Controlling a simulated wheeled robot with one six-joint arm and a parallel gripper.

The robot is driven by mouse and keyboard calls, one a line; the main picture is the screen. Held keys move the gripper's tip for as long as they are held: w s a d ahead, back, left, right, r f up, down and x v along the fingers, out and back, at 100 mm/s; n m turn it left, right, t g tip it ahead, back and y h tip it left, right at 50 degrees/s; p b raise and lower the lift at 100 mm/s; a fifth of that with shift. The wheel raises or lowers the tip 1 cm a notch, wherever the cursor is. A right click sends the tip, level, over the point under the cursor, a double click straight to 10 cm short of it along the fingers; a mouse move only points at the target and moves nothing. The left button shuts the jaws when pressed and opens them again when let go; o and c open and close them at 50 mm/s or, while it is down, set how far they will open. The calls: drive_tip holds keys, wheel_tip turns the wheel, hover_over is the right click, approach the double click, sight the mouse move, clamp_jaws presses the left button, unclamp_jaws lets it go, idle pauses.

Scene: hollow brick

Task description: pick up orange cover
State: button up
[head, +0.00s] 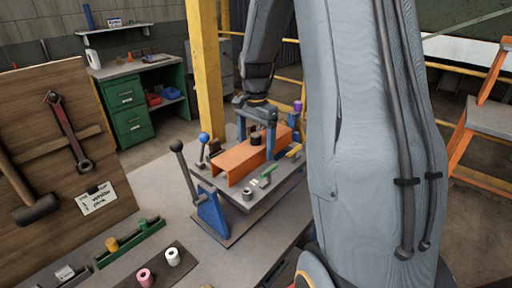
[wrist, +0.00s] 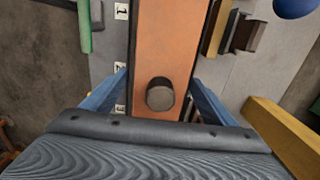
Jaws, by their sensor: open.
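The orange cover (head: 236,163) is a long channel-shaped piece with a dark round knob (head: 256,138) on top. It sits on the grey plate of a small bench fixture. My gripper (head: 256,131) is above the cover, pointing down, with its fingers around the knob area. In the wrist view the orange cover (wrist: 168,40) runs up the picture and its knob (wrist: 160,95) shows near the middle. The blue fingers of my gripper (wrist: 161,92) are apart, one on each side of the cover. I cannot tell whether they touch it.
Beside the cover are a blue-knobbed lever (head: 204,138), a green piece (head: 265,181), a metal nut (head: 248,194) and a purple-topped part (head: 298,107). A black-knobbed lever with a blue bracket (head: 208,208) stands at the front left. A yellow post (head: 205,75) rises behind.

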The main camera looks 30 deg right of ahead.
drive_tip(key=shift+c, duration=0.5)
drive_tip(key=c, duration=1.1)
drive_tip(key=shift+c, duration=0.2)
